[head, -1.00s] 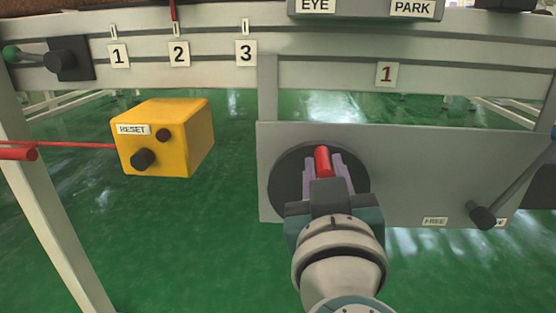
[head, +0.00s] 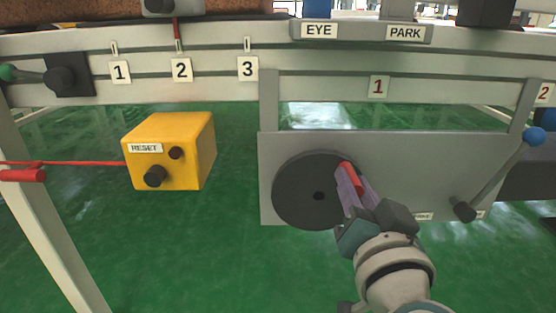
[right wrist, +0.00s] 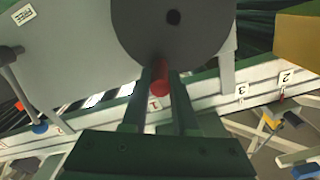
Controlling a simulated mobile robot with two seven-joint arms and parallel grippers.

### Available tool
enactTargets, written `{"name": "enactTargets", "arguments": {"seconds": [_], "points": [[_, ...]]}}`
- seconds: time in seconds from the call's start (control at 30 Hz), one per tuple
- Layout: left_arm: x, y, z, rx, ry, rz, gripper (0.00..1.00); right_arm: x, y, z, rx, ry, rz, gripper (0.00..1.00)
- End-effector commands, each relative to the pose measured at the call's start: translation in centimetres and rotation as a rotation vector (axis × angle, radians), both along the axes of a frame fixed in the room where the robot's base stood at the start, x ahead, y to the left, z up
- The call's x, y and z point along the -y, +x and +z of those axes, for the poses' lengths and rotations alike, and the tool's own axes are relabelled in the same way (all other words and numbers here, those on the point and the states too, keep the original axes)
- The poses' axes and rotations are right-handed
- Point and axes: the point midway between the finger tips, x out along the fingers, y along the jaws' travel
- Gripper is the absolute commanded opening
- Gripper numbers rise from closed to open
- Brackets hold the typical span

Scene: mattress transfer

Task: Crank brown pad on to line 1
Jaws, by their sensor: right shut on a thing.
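The crank is a dark round disc (head: 300,190) on a grey panel, with a red handle (head: 348,172) at its upper right edge. My right gripper (head: 351,180) is shut around this handle. In the right wrist view the red handle (right wrist: 160,80) sits between the two fingers. A brown surface, seemingly the pad (head: 85,11), shows at the top left, partly cut off. A red pointer (head: 177,34) hangs close to the tick above the black label 2 (head: 181,70). The black label 1 (head: 120,72) is to its left. My left gripper is not in view.
A blue-tipped lever (head: 500,172) is on the panel's right. A green-tipped lever (head: 35,74) is at far left. A red-handled cord (head: 22,175) hangs below it.

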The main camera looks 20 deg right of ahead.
Motion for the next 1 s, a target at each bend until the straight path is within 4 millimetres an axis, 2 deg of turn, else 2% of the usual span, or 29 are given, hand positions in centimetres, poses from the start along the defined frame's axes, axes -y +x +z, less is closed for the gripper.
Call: {"name": "enactTargets", "arguments": {"seconds": [0.5, 1.0], "points": [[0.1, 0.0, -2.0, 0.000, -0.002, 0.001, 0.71, 2.1, -0.7, -3.1, 0.128, 0.468, -0.002, 0.00], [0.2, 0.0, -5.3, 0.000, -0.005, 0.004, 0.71, 2.7, -0.8, -6.2, 0.261, 0.927, -0.001, 0.00]]}}
